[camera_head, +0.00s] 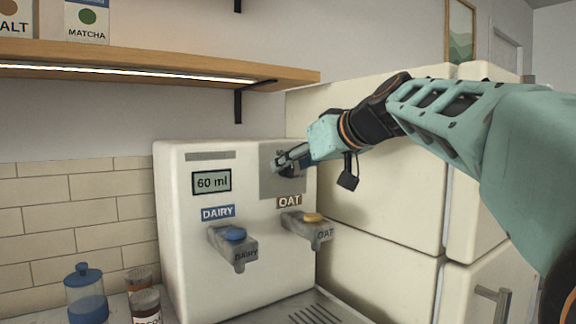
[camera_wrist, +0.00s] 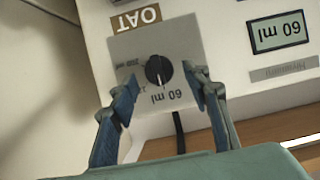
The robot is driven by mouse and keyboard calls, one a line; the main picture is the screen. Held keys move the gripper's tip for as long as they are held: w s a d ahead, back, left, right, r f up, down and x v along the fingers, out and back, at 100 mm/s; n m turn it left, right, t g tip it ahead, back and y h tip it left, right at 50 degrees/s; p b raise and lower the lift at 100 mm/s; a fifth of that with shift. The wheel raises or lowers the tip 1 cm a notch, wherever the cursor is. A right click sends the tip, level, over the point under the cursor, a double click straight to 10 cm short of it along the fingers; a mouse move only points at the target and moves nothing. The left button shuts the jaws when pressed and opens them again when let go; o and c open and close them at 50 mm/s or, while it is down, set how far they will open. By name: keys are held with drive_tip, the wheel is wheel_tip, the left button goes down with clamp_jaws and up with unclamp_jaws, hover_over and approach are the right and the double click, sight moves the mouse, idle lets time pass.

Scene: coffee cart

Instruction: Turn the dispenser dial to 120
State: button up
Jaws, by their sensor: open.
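The cream milk dispenser (camera_head: 180,265) stands on the counter, and its display (camera_head: 211,182) reads 60 ml. The display shows upside down in the wrist view (camera_wrist: 279,31). The black round dial (camera_wrist: 159,69) sits on a grey plate (camera_wrist: 128,45); its white mark points toward the printed "60 ml". In the head view my gripper (camera_head: 284,161) is in front of the grey plate (camera_head: 268,186) and partly hides the dial. In the wrist view my gripper (camera_wrist: 165,87) is open, one finger on each side of the dial, with gaps showing between fingers and dial.
Below the dial are the OAT lever (camera_head: 312,217) and, to the left, the DAIRY lever (camera_head: 235,234). A wooden shelf (camera_head: 150,62) overhangs the upper left. A cream fridge (camera_head: 380,190) stands to the right. Jars (camera_head: 86,300) stand at the lower left.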

drive_tip(key=shift+w+a+f, duration=0.1)
drive_tip(key=shift+w, duration=0.1)
drive_tip(key=shift+c, duration=0.7)
drive_tip(key=c, duration=1)
drive_tip(key=shift+w+d+f+m+g+y+p, duration=0.1)
drive_tip(key=shift+d+m+g+y+p, duration=0.15)
drive_tip(key=shift+m+y, duration=0.85)
drive_tip(key=shift+w+d+f+m+g+y+p, duration=0.25)
drive_tip(key=shift+m+y, duration=0.4)
drive_tip(key=shift+m, duration=1)
drive_tip(key=shift+d+r+m+g+y+p, duration=0.1)
drive_tip(key=shift+m+g+y, duration=0.2)
drive_tip(key=shift+m+y, duration=0.8)
drive_tip(key=shift+m, duration=0.35)
